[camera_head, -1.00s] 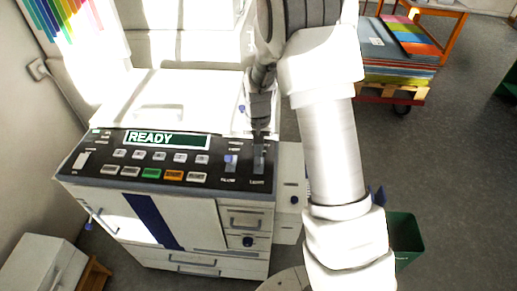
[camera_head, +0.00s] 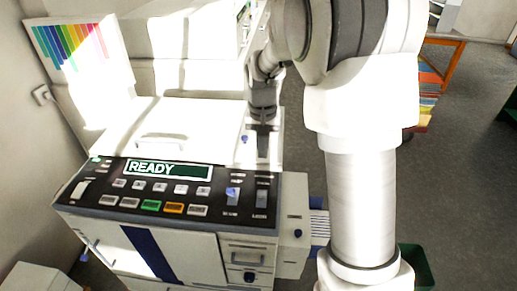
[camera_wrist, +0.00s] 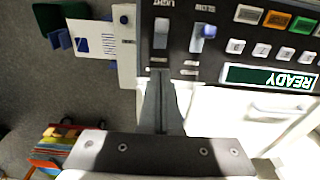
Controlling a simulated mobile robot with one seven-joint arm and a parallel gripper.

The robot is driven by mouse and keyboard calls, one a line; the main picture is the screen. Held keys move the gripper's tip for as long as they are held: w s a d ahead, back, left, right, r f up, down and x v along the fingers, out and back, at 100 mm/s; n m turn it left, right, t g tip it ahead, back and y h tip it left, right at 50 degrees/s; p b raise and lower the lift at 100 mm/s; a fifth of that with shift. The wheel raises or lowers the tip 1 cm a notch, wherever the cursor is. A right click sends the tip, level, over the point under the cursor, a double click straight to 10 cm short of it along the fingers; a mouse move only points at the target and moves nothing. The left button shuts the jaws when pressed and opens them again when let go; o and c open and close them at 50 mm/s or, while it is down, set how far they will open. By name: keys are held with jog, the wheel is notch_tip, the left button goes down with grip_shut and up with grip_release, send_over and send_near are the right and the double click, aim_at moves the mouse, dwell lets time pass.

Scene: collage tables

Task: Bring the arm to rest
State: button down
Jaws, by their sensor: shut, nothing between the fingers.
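My gripper (camera_head: 263,153) is shut and empty. In the head view it points down over the top of the white machine, just behind the black control panel (camera_head: 105,187). In the wrist view the closed fingers (camera_wrist: 161,78) point toward the panel's two sliders and appear apart from them. The slider marked LIGHT (camera_wrist: 161,35) is nearest the fingertips. The other slider with a blue knob (camera_wrist: 208,31) is beside it. The display (camera_head: 168,170) reads READY in both views. My arm crosses the right half of the head view and hides part of the floor.
The white machine (camera_head: 190,258) fills the left and middle. A green bin (camera_head: 415,268) stands on the floor to its right, partly behind my arm. A cart with coloured sheets (camera_head: 428,90) is at the back right. Grey floor (camera_head: 465,180) is open at right.

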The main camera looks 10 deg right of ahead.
jog(key=s+r+n+t, duration=0.2)
jog(key=s+r, duration=0.9)
jog(key=r, duration=0.1)
jog(key=s+r+n+t, duration=0.1)
jog(key=s+r+t, duration=0.1)
jog(key=s, duration=1.1)
jog(key=shift+s+d+n+t, duration=0.2)
jog(key=shift+s+n+t, duration=0.1)
jog(key=shift+t, duration=0.1)
